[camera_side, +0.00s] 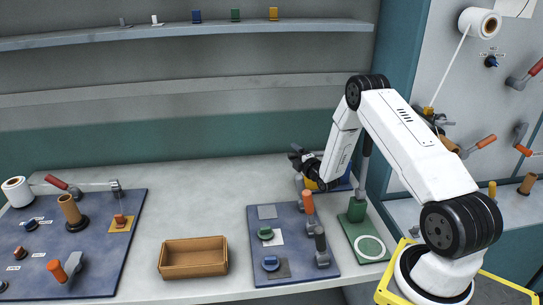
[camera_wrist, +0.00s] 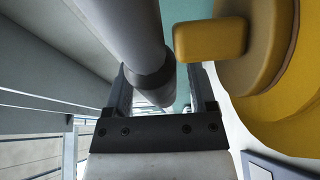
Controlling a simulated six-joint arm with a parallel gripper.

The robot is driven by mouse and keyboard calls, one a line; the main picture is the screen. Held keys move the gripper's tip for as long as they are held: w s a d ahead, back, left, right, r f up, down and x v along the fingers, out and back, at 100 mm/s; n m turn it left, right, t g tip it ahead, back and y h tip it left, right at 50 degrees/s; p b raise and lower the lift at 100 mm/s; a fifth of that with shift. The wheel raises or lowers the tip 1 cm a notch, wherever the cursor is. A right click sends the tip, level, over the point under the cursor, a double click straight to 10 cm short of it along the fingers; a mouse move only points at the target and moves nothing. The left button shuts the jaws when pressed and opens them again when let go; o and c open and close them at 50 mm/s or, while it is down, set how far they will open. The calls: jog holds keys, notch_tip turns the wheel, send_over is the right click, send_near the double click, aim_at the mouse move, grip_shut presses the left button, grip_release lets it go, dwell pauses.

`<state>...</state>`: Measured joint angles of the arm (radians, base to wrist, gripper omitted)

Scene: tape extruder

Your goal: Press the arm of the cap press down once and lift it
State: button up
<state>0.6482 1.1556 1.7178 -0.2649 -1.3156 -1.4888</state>
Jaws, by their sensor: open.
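My gripper (camera_side: 300,157) is at the back of the worktop, above a yellow round part (camera_side: 312,185) on a blue plate, partly hidden by the arm. In the wrist view my gripper (camera_wrist: 162,88) is open, with a finger on each side of a thick grey bar (camera_wrist: 125,35) that has a dark collar. I cannot tell whether the fingers touch it. The yellow round part (camera_wrist: 285,75) with a stubby yellow block is close on the right. No label shows which device is the cap press; the bar may be its arm.
A blue board with an orange-handled lever (camera_side: 308,203) and a dark-handled lever (camera_side: 321,243) lies in front. A green stand (camera_side: 356,211) is to the right. A wooden tray (camera_side: 194,257) and another board (camera_side: 100,218) are left. The back middle worktop is clear.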

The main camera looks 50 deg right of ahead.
jog(key=shift+w, duration=0.15)
grip_shut()
dwell(1.4)
